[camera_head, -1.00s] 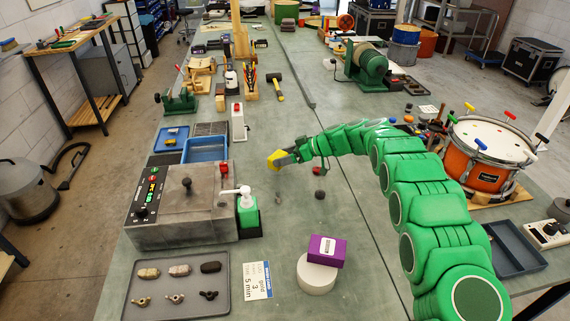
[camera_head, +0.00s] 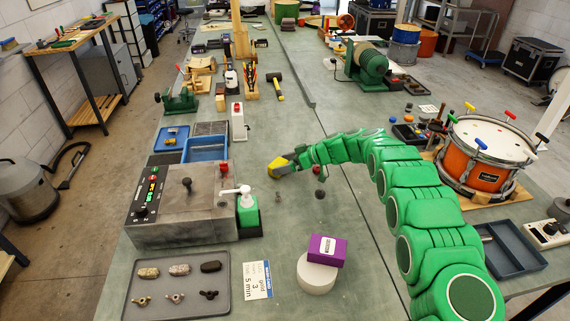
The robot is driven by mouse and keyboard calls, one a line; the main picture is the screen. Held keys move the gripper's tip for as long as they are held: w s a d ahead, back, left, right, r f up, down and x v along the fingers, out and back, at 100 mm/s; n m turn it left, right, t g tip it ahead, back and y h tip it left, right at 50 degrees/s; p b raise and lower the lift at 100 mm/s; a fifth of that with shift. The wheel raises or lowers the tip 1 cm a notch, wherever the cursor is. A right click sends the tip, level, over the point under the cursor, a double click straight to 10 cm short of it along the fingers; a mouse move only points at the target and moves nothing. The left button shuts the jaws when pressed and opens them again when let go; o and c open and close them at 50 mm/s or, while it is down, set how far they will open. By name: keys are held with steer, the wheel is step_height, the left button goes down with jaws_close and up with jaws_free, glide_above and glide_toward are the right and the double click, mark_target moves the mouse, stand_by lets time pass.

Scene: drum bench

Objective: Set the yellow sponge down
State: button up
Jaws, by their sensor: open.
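The yellow sponge (camera_head: 274,170) is at the tip of my gripper (camera_head: 284,165), over the middle of the green bench (camera_head: 330,235). It looks to be at or very near the bench top, but I cannot tell whether it rests there. My gripper's jaws are open around or right beside the sponge. The fingers hide part of it, and any gap is too small to see. My green arm reaches in from the lower right.
A grey machine (camera_head: 185,205) and a pump bottle (camera_head: 247,212) stand left of the gripper. A small dark knob (camera_head: 320,194) is close on its right. A purple box (camera_head: 327,249) sits on a white round block (camera_head: 316,276) in front.

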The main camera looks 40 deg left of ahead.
steer(key=shift+r, duration=0.1)
steer(key=v, duration=1.2)
steer(key=shift+w+r, duration=0.1)
